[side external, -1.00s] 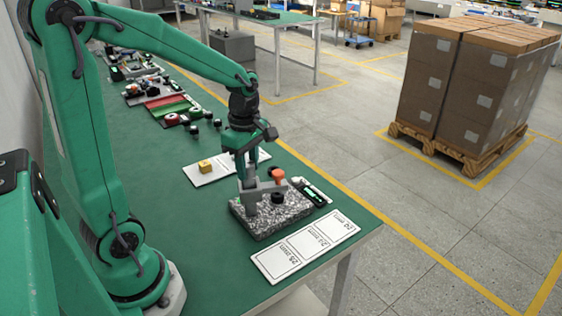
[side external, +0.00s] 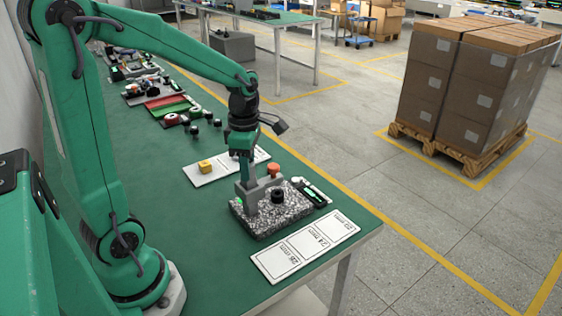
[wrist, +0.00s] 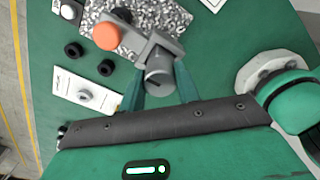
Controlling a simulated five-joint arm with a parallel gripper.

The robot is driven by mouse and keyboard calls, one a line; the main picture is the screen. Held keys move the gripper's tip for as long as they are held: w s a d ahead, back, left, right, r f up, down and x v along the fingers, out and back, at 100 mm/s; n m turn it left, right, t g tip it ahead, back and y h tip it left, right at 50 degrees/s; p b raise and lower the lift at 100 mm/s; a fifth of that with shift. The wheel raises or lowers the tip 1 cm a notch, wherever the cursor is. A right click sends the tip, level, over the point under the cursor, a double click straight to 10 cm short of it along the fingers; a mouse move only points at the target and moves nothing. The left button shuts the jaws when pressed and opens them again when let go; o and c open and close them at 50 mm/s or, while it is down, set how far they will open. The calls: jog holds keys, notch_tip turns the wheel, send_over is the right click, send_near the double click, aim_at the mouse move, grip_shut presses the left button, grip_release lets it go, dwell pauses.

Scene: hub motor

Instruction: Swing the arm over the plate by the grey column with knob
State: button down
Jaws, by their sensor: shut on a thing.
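A dark speckled plate (side external: 285,215) lies near the table's end; part of it shows at the top of the wrist view (wrist: 170,18). The grey column with knob (side external: 250,203) stands at the plate's left side in the side view. A grey arm with an orange knob (side external: 273,171) reaches from the column; in the wrist view the orange knob (wrist: 107,36) sits at the plate's edge. My gripper (wrist: 158,82) is shut on the column's grey knob, with a green finger on either side. In the side view my gripper (side external: 245,178) points down over the column.
A black round piece (side external: 277,196) is at the plate. A white card with printed boxes (side external: 305,247) lies in front. Two black rings (wrist: 73,50) lie beside the plate in the wrist view. Green table is clear toward my base.

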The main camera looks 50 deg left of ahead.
jog(key=shift+a+r, duration=0.1)
jog(key=c, duration=1)
grip_release()
jog(key=shift+r, duration=3.85)
